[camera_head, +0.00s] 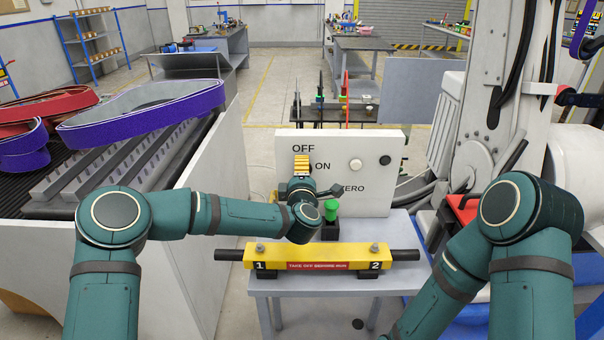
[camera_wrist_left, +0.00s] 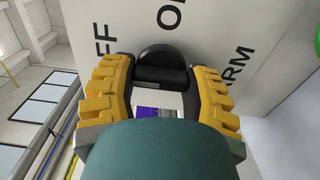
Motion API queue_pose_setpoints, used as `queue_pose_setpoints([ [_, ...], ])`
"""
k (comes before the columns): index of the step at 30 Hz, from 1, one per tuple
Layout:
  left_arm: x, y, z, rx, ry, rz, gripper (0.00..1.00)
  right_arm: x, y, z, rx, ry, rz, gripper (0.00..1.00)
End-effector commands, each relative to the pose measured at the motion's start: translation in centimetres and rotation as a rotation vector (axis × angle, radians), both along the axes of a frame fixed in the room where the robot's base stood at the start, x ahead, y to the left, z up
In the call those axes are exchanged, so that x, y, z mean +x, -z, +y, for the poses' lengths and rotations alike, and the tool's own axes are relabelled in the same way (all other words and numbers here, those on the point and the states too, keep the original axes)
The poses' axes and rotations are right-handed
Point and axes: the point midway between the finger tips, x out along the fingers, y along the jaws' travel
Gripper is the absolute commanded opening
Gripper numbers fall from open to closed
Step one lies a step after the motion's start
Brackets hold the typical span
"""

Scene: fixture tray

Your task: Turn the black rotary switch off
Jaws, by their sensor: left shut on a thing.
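The white switch panel (camera_head: 345,148) stands upright on the small table, with the labels OFF, ON and ZERO showing in the head view. The black rotary switch (camera_wrist_left: 161,62) shows in the left wrist view, between the yellow fingers; in the head view my gripper and wrist hide it. My left gripper (camera_head: 302,164) is at the panel's left part, below OFF and beside ON. In the left wrist view the gripper (camera_wrist_left: 160,80) is shut on the black switch, one finger on each side. The switch's exact pointing is hard to tell. My right gripper is out of view.
A white round knob (camera_head: 355,164) and a black round part (camera_head: 385,160) sit right on the panel. A green-topped piece (camera_head: 331,207) stands before it. A yellow bar (camera_head: 318,251) with black ends lies across the grey table (camera_head: 300,284) in front.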

Motion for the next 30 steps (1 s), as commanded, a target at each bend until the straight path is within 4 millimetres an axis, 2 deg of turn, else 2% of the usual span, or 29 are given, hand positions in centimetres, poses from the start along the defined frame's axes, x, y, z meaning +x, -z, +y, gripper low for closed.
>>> queue_pose_setpoints([
  [4, 0.0, 0.0, 0.0, -0.001, 0.001, 0.0, 0.14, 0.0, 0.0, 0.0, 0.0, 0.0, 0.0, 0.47],
  [5, 0.0, 0.0, 0.0, -0.001, 0.001, -0.001, 0.59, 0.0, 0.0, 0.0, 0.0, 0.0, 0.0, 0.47],
  [6, 0.0, 0.0, 0.0, -0.001, 0.001, -0.001, 0.73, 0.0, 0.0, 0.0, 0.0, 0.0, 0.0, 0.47],
  [7, 0.0, 0.0, 0.0, -0.001, 0.001, -0.001, 0.83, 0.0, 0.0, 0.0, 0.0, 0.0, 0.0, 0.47],
  [20, -0.6, -0.1, 0.0, 0.001, 0.001, -0.001, 0.83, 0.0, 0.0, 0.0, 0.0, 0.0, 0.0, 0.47],
  [23, -1.8, -0.1, 0.0, 0.002, 0.002, -0.002, 0.83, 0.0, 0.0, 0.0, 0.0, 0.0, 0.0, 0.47],
  [30, -6.6, -0.1, -0.1, 0.003, 0.004, -0.001, 0.83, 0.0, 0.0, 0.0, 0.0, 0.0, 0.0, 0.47],
])
